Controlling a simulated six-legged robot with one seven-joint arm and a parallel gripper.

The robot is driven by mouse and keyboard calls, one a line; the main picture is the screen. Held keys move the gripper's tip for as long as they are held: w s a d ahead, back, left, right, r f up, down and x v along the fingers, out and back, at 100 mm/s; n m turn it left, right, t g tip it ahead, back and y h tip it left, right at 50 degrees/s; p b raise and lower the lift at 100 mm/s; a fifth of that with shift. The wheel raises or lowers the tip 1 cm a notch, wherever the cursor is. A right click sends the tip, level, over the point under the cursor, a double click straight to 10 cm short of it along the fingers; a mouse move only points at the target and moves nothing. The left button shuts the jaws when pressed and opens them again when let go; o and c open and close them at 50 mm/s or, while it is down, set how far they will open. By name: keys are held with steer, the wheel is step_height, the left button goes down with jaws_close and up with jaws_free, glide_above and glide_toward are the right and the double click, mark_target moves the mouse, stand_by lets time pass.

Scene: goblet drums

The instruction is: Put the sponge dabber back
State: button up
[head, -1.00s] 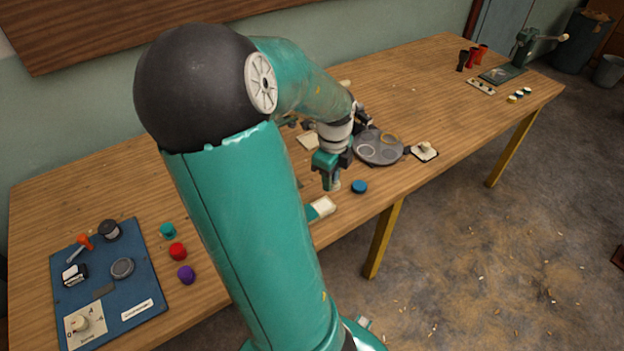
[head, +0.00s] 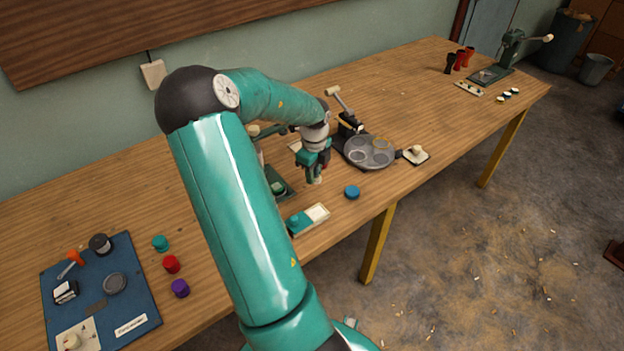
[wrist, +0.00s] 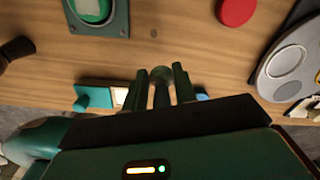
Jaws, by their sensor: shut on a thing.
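My gripper (head: 316,174) is above the middle of the bench, shut on the sponge dabber. The dabber's pale tip (head: 318,181) shows under the fingers in the head view, a little above the wood. In the wrist view its dark rounded handle (wrist: 162,78) stands between the two green fingers. A teal and white tray (head: 309,219) lies just in front and below the gripper; it also shows in the wrist view (wrist: 118,97), partly hidden by my gripper. I cannot tell which spot is the dabber's own place.
A blue disc (head: 352,192) lies right of the gripper. A grey round plate with cups (head: 369,151) is beyond it, with a pale block on a small pad (head: 416,154) beside it. A green-based press (head: 280,184) stands close behind. A red disc (wrist: 237,11) shows in the wrist view.

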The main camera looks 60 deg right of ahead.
mark_target(312, 188)
steer(key=shift+w+d+f, duration=0.35)
steer(key=shift+w+f, duration=0.05)
steer(key=shift+f, duration=0.2)
steer(key=shift+w+d+f, duration=0.1)
steer(key=shift+f, duration=1.55)
steer(key=shift+f, duration=0.1)
steer(key=o, duration=1)
steer(key=shift+c, duration=0.2)
